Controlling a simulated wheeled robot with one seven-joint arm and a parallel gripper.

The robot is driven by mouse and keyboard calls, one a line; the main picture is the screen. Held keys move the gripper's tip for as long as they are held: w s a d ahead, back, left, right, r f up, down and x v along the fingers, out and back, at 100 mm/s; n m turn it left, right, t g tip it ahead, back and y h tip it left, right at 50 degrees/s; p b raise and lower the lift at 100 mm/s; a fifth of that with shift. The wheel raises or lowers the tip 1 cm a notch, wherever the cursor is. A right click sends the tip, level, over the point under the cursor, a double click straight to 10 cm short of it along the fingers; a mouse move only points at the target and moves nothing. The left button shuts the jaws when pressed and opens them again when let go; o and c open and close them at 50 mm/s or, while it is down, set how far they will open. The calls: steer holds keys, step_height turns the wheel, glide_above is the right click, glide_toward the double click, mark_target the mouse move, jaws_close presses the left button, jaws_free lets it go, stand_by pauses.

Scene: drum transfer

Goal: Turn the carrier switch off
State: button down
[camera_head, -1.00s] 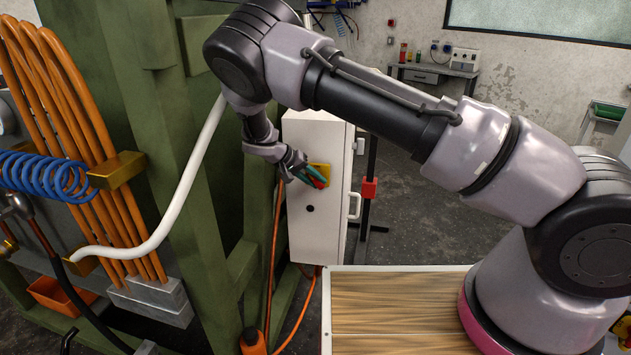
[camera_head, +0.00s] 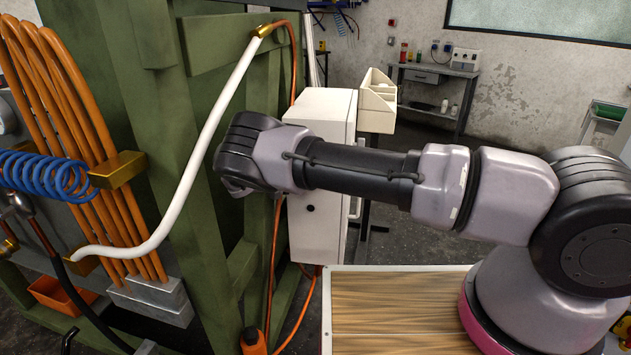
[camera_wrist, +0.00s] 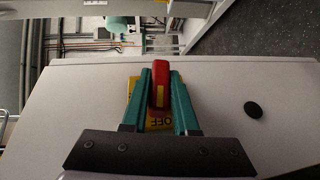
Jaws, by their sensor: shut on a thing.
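The carrier switch is a red handle (camera_wrist: 158,86) on a yellow plate (camera_wrist: 134,92) marked OFF, on the face of a white cabinet (camera_wrist: 80,100). My gripper (camera_wrist: 158,80) has green fingers, one on each side of the red handle, shut on it in the wrist view. In the head view the white cabinet (camera_head: 318,240) stands beyond my arm. There my arm hides the switch and my gripper.
A green steel frame (camera_head: 200,150) with a white hose (camera_head: 205,150) stands left of the cabinet. A cream bin (camera_head: 377,105) stands behind the cabinet. A wooden-topped surface (camera_head: 385,310) lies in front. A black round knob (camera_wrist: 253,109) is on the cabinet face.

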stand_by(0.3)
steer(key=c, duration=0.7)
jaws_free()
